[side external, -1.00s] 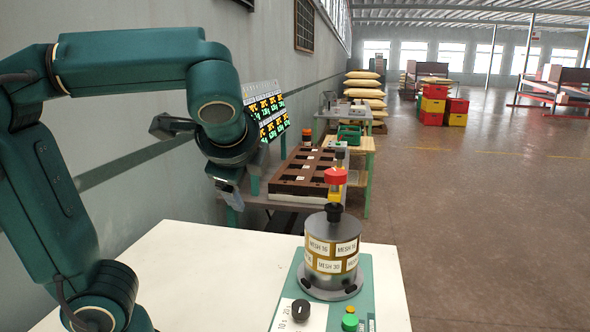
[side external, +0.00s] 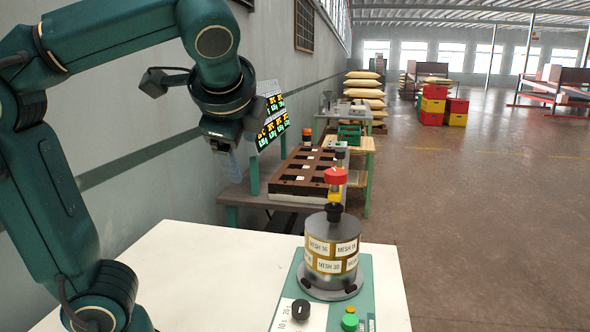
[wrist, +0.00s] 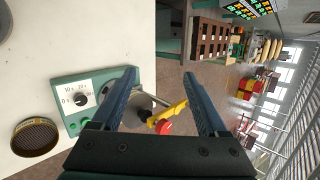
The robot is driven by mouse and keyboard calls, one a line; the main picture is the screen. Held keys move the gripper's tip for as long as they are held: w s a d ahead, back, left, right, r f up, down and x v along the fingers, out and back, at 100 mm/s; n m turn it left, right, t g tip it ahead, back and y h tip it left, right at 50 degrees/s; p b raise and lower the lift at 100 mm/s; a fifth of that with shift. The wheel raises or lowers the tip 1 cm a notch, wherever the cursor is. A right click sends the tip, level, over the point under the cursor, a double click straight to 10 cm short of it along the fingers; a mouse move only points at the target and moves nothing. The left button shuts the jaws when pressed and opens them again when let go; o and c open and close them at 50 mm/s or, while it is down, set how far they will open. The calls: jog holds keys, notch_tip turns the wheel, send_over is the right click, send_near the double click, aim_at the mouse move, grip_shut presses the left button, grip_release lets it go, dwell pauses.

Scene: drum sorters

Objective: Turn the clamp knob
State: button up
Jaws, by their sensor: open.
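The sieve stack (side external: 332,254) is a grey and gold cylinder with white mesh labels, standing upright on a green-sided base. A black clamp knob (side external: 333,212) sits on top of its lid. In the wrist view the dark knob (wrist: 143,116) shows between my fingers in the picture, with the stack partly hidden behind the left finger. My gripper (wrist: 160,75) is open and empty. In the side view my gripper (side external: 230,158) hangs in the air left of the stack and higher than it, clear of the knob.
A red cap on a yellow body (side external: 335,180) shows just behind the knob. The base carries a black dial (side external: 301,310) and a green button (side external: 349,322). A loose round sieve (wrist: 36,136) lies on the white table (side external: 185,265). A brown rack (side external: 300,175) stands behind.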

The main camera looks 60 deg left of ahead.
jog(key=w+a+m+t+y, duration=0.2)
jog(key=w+m+y, duration=0.1)
jog(key=w+m, duration=0.15)
jog(key=m+t+h, duration=0.3)
jog(key=m+t, duration=0.6)
jog(key=m, duration=0.8)
send_over(331, 180)
jog(key=shift+y, duration=0.3)
notch_tip(331, 180, down, 5)
jog(key=shift+d+f, duration=0.15)
jog(key=shift+f, duration=0.25)
jog(key=shift+w+a+n, duration=0.2)
jog(key=shift+n, duration=0.05)
jog(key=shift+x, duration=2.35)
jog(key=shift+c, duration=0.3)
